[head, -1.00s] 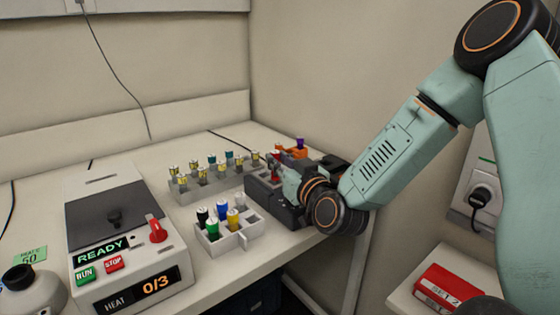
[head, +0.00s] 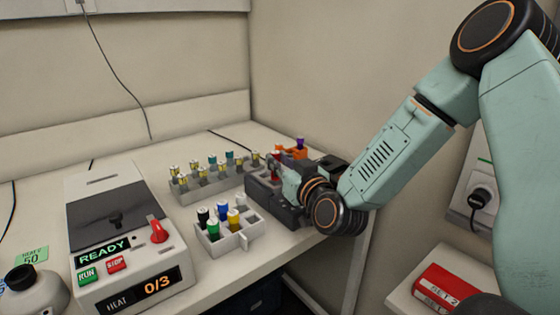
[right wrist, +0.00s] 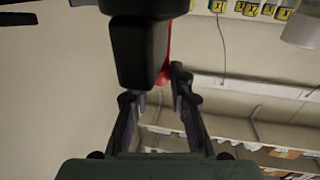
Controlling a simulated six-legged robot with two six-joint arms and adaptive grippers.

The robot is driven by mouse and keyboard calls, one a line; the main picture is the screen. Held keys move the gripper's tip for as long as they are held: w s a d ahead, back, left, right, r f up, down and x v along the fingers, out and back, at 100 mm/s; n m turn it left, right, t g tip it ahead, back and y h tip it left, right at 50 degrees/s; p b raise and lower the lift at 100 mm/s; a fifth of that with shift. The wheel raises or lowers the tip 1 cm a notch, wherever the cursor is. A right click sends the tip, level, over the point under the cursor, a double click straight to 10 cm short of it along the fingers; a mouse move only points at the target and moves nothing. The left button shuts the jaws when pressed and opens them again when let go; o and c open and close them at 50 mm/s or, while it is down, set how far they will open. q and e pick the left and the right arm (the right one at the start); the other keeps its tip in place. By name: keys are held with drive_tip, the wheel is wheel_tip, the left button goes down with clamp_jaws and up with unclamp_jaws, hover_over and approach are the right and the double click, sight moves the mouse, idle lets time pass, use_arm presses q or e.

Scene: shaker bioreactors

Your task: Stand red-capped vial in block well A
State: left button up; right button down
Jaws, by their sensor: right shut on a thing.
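My right gripper (head: 279,168) is shut on a slim red item, seemingly the red-capped vial (head: 275,156), at the dark block (head: 262,195) on the bench. In the right wrist view, red (right wrist: 166,65) shows between the fingers of my right gripper (right wrist: 160,88), partly behind a black shape. The vial's lower end is hidden, so I cannot tell whether it is in a well. No well letter can be read. My left gripper is not in view.
A pale rack (head: 246,238) with several coloured caps is in front. A heater unit (head: 172,255) showing READY and 0/3 stands left. An orange holder (head: 290,154) is behind the gripper.

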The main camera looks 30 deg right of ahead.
sight(268, 193)
drive_tip(key=shift+w+f, duration=0.1)
drive_tip(key=shift+f, duration=0.1)
drive_tip(key=shift+f, duration=0.15)
drive_tip(key=shift+f+b, duration=0.5)
drive_tip(key=shift+b, duration=0.05)
idle(0.4)
idle(0.9)
drive_tip(key=shift+f, duration=0.45)
drive_tip(key=c, duration=1.1)
unclamp_jaws()
drive_tip(key=shift+r, duration=0.1)
